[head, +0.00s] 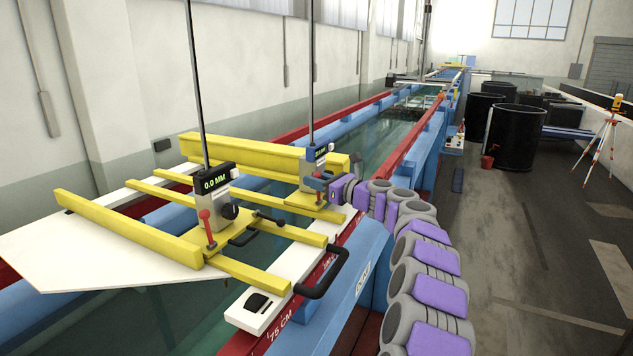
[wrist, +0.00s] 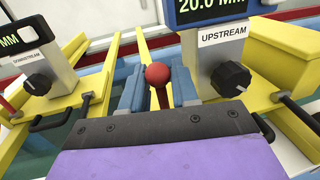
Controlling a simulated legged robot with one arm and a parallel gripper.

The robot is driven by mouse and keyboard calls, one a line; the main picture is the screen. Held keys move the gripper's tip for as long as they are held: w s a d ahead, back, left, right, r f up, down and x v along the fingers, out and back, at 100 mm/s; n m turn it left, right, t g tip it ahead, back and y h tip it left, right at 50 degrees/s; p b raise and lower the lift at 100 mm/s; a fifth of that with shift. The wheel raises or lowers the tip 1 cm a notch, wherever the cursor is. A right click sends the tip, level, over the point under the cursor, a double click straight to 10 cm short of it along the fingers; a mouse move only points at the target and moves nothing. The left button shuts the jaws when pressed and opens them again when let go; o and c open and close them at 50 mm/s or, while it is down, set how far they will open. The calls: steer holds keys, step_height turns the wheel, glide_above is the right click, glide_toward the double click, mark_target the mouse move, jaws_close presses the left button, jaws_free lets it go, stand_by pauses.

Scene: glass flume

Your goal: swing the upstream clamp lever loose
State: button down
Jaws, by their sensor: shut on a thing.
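The upstream clamp lever shows in the wrist view as a red ball knob (wrist: 157,74) on a short red stem. My gripper (wrist: 158,88) has its two blue-grey fingers on either side of this lever and is shut on it. The upstream gauge (wrist: 222,35), labelled UPSTREAM and reading 20.0 MM, stands just right of the fingers. In the head view my gripper (head: 318,184) reaches the far gauge (head: 315,155) from the right and mostly hides the lever. The lever's lower end is hidden behind my gripper.
The downstream gauge (head: 214,188), reading 0.0 MM, stands nearer with its own red lever (head: 206,220) upright. Yellow rails (head: 165,192) and a black handle (head: 325,280) lie around. The blue flume wall (head: 362,262) runs beneath my arm.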

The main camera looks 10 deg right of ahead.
steer(key=shift+f, duration=0.15)
steer(key=t+y+b, duration=0.1)
steer(key=b, duration=0.1)
steer(key=s+d+t+y+b, duration=0.1)
steer(key=shift+d+f+m+b, duration=0.1)
steer(key=shift+f+m+b, duration=0.25)
steer(key=shift+m, duration=0.05)
steer(key=shift+s+d+r+t+y+b, duration=0.15)
steer(key=shift+s+d+t+y+b, duration=0.1)
steer(key=shift+d+t+y+b, duration=0.35)
steer(key=shift+a, duration=0.1)
steer(key=c, duration=1)
jaws_free()
steer(key=shift+r, duration=0.1)
